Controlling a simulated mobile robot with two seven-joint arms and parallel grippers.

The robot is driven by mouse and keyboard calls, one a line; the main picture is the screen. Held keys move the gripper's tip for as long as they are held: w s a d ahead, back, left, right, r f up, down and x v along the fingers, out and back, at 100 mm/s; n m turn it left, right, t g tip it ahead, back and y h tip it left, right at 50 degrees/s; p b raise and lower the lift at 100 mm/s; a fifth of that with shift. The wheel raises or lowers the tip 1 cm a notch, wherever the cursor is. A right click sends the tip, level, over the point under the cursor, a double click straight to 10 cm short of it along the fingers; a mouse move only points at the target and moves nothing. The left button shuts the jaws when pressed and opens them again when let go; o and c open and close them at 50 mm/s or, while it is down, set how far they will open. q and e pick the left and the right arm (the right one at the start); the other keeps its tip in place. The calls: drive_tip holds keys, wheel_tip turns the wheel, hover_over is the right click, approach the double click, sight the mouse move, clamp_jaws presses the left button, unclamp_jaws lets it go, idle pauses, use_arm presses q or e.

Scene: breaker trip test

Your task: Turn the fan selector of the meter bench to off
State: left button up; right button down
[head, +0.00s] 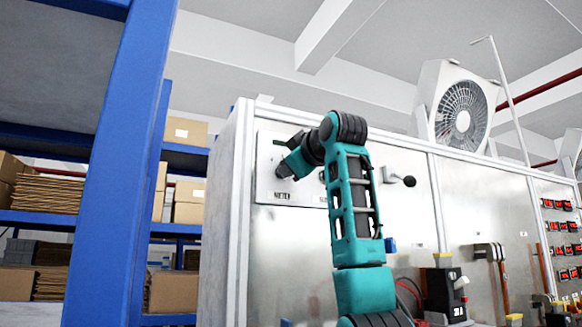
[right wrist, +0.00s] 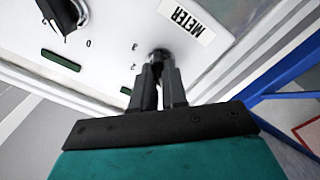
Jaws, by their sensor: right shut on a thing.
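The meter bench (head: 300,245) is a tall metal cabinet with a pale panel marked "METER". My right gripper (head: 284,168) reaches up to this panel from the front. In the right wrist view its fingers (right wrist: 158,72) are shut on a small dark knob (right wrist: 158,54) beside the METER label (right wrist: 188,19). The fingers hide most of the knob, so I cannot tell which way it points. A larger black knob (right wrist: 62,14) stands apart on the same panel, with small marks near it. No readable "fan" label shows. My left gripper is not in view.
A white box fan (head: 463,112) stands on top of the bench. A lever with a black ball end (head: 408,181) sticks out right of my arm. Breakers and switches (head: 447,292) line the lower right. A blue rack post (head: 118,170) rises at left.

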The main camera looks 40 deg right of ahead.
drive_tip(key=shift+f, duration=0.1)
idle(0.5)
drive_tip(key=c, duration=1.2)
unclamp_jaws()
drive_tip(key=shift+o, duration=0.2)
drive_tip(key=b+v, duration=0.3)
drive_tip(key=v, duration=1)
drive_tip(key=shift+d, duration=0.1)
drive_tip(key=shift+w, duration=0.1)
